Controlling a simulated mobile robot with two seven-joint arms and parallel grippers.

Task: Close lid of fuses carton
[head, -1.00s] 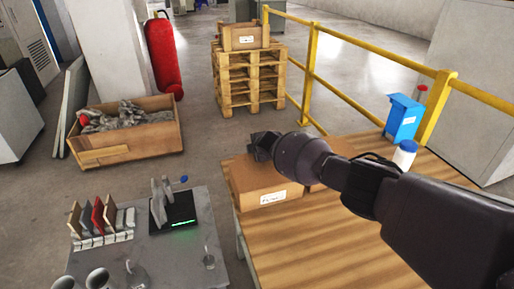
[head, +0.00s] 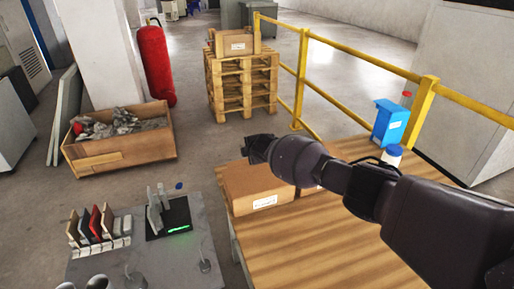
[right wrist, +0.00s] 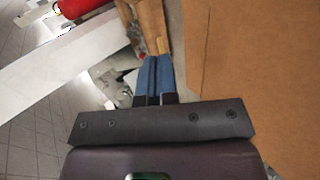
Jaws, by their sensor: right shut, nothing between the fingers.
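A brown cardboard carton (head: 262,199) with a white label on its front stands at the left end of the wooden table. It is partly hidden behind my right arm, so I cannot tell how its lid lies. My right gripper (head: 257,148) is over the carton's far side in the head view. In the right wrist view its blue fingers (right wrist: 153,78) are shut together with nothing between them. A broad brown cardboard surface (right wrist: 255,65) lies to their right, apart from them. My left gripper is not in view.
The wooden table (head: 290,240) is bare in front of the carton. A yellow railing (head: 357,101) runs behind. A grey bench (head: 145,250) with fixtures is at left.

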